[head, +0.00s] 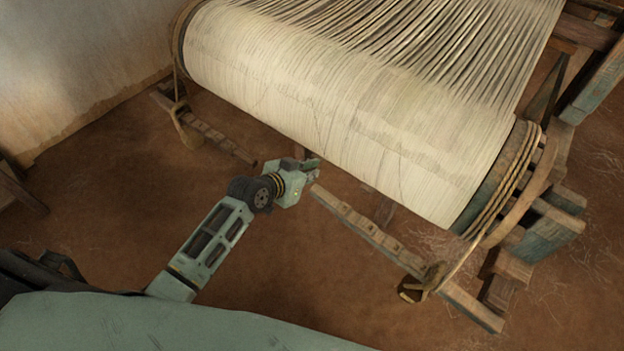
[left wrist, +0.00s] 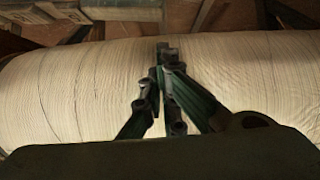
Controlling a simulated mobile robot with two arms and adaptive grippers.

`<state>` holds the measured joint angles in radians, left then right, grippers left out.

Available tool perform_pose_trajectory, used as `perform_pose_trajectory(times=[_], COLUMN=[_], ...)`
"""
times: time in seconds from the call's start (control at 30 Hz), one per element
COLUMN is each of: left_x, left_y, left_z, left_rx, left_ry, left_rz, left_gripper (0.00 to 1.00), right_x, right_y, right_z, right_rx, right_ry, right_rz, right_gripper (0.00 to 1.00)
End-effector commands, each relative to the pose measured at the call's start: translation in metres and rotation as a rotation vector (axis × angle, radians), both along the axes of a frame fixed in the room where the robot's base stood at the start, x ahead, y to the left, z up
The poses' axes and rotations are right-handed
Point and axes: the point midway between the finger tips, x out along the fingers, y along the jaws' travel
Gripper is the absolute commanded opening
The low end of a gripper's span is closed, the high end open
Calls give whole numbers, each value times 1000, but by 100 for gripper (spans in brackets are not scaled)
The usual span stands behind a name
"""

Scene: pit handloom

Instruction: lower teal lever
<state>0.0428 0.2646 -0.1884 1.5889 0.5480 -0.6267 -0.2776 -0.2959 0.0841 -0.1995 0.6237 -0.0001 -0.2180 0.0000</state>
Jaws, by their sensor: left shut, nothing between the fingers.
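I cannot make out a teal lever for certain in either view. A worn teal-painted wooden beam (head: 598,85) stands at the far right of the loom, and a teal-ended block (head: 548,235) sits below it, by the roll's right end. My left gripper (head: 315,170) is shut and empty, at the near lower edge of the cream warp roll (head: 340,100). In the left wrist view its fingers (left wrist: 167,52) meet in front of the same roll (left wrist: 70,90). Whether they touch the roll, I cannot tell. My right gripper is not in view.
A notched wooden bar (head: 365,228) runs from near my left gripper to a rope-tied peg (head: 425,283) at lower right. Another notched bar (head: 205,128) lies at left. A plastered wall (head: 75,70) stands at upper left. The earthen floor (head: 330,280) is mostly clear in front.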

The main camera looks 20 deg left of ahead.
Motion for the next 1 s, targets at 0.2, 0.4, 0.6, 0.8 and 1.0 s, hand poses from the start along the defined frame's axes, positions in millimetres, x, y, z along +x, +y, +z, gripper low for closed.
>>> perform_pose_trajectory(times=[0.2, 0.4, 0.6, 0.8, 1.0], left_x=[2, 3, 3, 3, 5], left_y=[-2, -3, -3, -2, 2], left_z=[-29, -37, -37, -40, -63], left_rx=[0, 2, 2, 3, 3], left_ry=[5, 4, 3, 3, 3], left_rz=[1, 1, 1, 0, 0], left_gripper=[0, 0, 0, 0, 0], right_x=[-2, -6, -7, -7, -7], right_y=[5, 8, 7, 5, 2], right_z=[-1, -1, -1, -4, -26], right_rx=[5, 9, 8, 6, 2], right_ry=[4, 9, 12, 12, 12], right_rz=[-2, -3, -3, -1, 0], right_gripper=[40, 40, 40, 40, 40])
